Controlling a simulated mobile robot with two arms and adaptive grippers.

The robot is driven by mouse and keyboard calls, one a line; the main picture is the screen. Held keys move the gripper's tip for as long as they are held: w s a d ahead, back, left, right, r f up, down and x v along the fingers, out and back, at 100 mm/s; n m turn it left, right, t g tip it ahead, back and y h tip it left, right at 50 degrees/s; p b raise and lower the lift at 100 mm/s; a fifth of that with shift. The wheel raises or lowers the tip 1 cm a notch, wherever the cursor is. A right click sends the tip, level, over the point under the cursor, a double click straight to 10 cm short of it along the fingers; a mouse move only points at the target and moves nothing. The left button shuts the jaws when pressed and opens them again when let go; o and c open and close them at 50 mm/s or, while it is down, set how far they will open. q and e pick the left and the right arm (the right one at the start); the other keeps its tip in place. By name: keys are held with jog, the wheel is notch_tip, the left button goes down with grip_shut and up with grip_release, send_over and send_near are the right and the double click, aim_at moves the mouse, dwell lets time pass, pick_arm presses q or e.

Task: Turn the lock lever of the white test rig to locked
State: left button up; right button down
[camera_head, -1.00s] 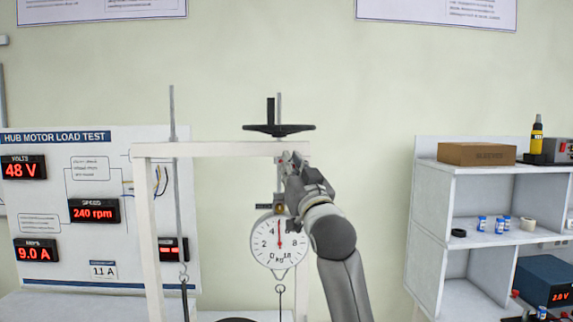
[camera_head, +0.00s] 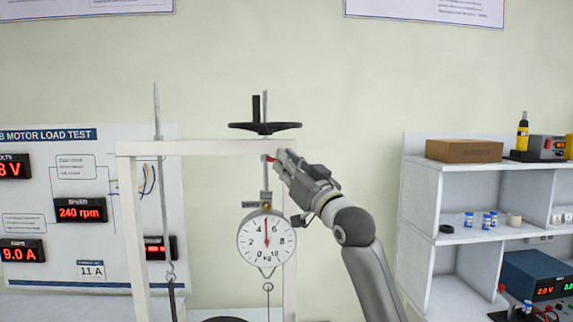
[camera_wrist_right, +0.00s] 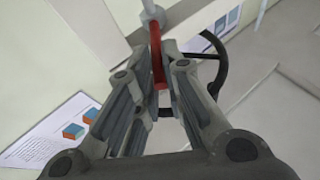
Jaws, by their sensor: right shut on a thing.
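The white test rig (camera_head: 205,148) is a frame with a crossbar. A small red lock lever (camera_head: 271,159) shows beside the rod just below the crossbar's right end. In the right wrist view the red lever (camera_wrist_right: 157,60) stands between my fingers, with a grey knob or rod end above it. My right gripper (camera_head: 280,157) comes in from the lower right; in the right wrist view its fingers (camera_wrist_right: 163,90) are closed around the lever. The fingers hide part of the lever. My left gripper is not in view.
A black handwheel (camera_head: 265,128) sits on top of the crossbar. A round dial scale (camera_head: 266,240) hangs below the lever, close to my right gripper. A display panel (camera_head: 80,215) stands at the left. A shelf (camera_head: 420,200) with small items stands at the right.

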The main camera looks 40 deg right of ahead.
jog(key=c, duration=1.5)
grip_release()
jog(key=shift+d, duration=0.1)
jog(key=shift+f, duration=0.1)
jog(key=v, duration=1.2)
